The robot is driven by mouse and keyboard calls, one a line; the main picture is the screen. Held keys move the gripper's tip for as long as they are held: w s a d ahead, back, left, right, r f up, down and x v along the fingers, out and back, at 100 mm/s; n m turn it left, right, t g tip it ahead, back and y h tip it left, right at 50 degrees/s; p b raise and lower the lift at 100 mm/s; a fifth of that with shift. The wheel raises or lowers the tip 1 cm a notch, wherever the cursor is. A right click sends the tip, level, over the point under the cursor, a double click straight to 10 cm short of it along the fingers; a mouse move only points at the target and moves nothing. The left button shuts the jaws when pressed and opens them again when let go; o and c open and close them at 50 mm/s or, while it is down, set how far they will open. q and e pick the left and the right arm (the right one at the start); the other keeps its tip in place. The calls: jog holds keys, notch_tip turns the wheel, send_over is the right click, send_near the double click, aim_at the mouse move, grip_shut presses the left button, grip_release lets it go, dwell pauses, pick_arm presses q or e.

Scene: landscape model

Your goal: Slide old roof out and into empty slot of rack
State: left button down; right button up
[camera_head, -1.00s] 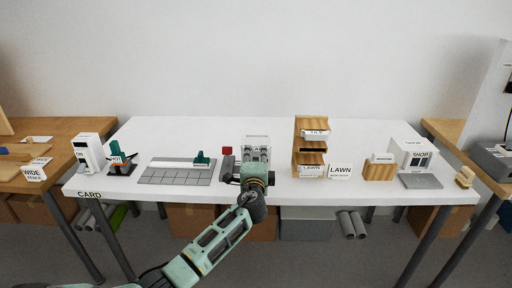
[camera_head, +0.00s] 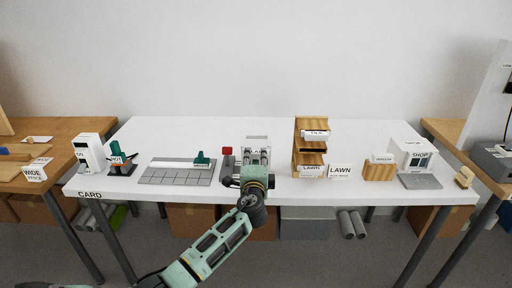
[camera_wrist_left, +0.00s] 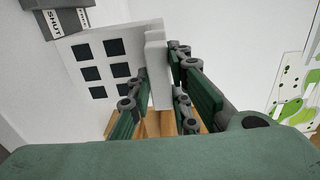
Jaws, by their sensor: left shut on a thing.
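My left gripper (camera_head: 252,172) is near the middle of the white table. In the left wrist view its fingers (camera_wrist_left: 160,88) are shut on a pale grey stepped piece (camera_wrist_left: 156,58), which I take to be the old roof. A white panel with dark square windows (camera_wrist_left: 100,62) stands right beside it. In the head view a pale model (camera_head: 257,144) shows behind the gripper, which hides its lower part. The wooden rack (camera_head: 310,148) with labelled slots stands to the right of the gripper. I cannot tell which slot is empty. My right gripper is not in view.
A red block (camera_head: 227,151) is close to the gripper's left. A grey tiled plate (camera_head: 175,177) lies further left. The table's back strip is clear.

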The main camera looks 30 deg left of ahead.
pick_arm(q)
jog(key=shift+s, duration=0.1)
jog(key=shift+p+v, duration=0.55)
jog(key=shift+v, duration=0.75)
jog(key=shift+p+v, duration=0.65)
jog(key=shift+v, duration=2.1)
jog(key=shift+d, duration=0.15)
